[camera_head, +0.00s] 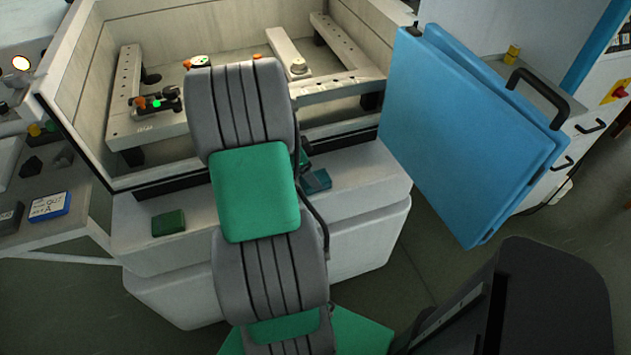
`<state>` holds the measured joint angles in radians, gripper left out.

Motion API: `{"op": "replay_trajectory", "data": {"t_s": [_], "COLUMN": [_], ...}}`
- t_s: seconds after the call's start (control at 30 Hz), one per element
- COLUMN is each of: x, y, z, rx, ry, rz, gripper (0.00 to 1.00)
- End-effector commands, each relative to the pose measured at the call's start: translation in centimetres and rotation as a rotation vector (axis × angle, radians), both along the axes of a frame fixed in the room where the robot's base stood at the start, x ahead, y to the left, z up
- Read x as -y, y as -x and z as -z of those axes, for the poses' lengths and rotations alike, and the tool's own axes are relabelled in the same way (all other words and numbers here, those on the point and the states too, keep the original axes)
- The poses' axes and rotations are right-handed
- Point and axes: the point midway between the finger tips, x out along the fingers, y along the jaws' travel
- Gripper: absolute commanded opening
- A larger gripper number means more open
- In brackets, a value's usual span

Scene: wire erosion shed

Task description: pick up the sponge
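A small dark green block (168,223), which looks like the sponge, lies on the pale front ledge of the machine, left of centre. A teal block (316,181) lies on the same ledge further right, partly hidden by a grey and green jointed body in front. I cannot tell for certain which of the two is the sponge. My gripper's fingers do not show. Nothing is seen touching the dark green block.
The open machine tank (85,85) holds clamping bars and small parts. A blue door (460,125) stands open at the right. A blue-edged label block (50,206) sits on the left side table. A large black object (545,300) fills the lower right. Ledge around the dark green block is clear.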

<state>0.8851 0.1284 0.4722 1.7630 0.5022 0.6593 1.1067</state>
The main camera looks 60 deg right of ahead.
Motion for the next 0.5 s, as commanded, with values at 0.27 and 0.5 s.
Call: {"op": "replay_trajectory", "data": {"t_s": [0.27, 0.5], "x": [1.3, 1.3], "y": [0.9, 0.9], "z": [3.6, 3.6], "rx": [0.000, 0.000], "ry": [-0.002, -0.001], "rz": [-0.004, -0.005], "gripper": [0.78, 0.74]}}
